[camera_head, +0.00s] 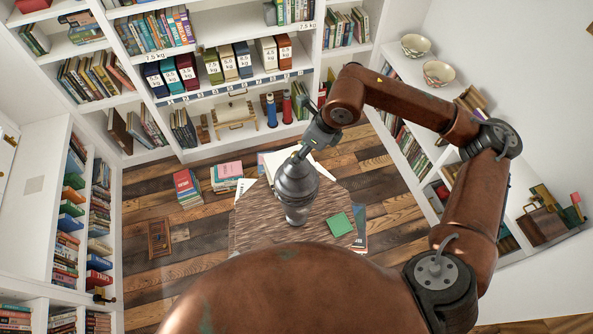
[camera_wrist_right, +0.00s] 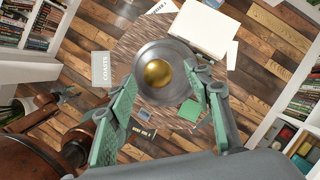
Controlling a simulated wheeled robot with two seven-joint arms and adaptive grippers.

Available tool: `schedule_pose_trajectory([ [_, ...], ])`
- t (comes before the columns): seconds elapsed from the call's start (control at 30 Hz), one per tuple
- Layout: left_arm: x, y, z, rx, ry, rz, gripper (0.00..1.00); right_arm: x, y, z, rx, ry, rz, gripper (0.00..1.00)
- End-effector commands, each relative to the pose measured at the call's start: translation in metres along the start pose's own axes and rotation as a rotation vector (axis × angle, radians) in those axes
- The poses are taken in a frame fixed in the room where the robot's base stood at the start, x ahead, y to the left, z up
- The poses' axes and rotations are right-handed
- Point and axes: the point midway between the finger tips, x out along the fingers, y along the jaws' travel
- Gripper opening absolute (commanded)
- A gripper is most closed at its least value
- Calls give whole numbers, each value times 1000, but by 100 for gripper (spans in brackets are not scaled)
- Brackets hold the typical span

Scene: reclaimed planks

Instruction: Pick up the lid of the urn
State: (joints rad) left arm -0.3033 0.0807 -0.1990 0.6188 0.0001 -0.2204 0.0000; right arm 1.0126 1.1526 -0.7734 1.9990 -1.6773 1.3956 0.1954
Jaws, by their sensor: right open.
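The urn (camera_head: 297,180) is a dark grey, rounded vessel with a narrow foot. It stands upright on a wood-grained table (camera_head: 255,228). In the right wrist view I look down on its round grey top, where the lid (camera_wrist_right: 156,73) carries a shiny gold knob. My right gripper (camera_wrist_right: 161,76) is open, with its green fingers at either side of the knob in that view. I cannot tell whether the fingers touch the lid. In the head view the right gripper is just above the urn, and its wrist hides part of the urn's top. My left gripper is not in view.
A green flat item (camera_head: 339,224) lies on the table at the urn's right. A white book or box (camera_wrist_right: 201,27) lies behind the urn. Stacked books (camera_head: 229,172) stand on the floor at the left. Bookshelves surround the area, and bowls (camera_head: 438,73) sit on the right shelf.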

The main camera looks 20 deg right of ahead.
Motion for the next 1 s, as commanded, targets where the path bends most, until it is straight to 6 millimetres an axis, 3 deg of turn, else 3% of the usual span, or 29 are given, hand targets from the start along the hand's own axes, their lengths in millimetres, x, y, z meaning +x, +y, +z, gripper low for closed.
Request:
schedule_pose_trajectory([
  [0.07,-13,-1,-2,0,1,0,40,8,3,2,0,1,5,46],
  [0.23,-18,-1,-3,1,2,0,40,29,3,2,-2,-1,4,46],
  [0.5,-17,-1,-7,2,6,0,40,34,3,2,-5,-1,4,46],
  [1.0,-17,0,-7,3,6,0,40,33,3,2,-4,-2,4,12],
])
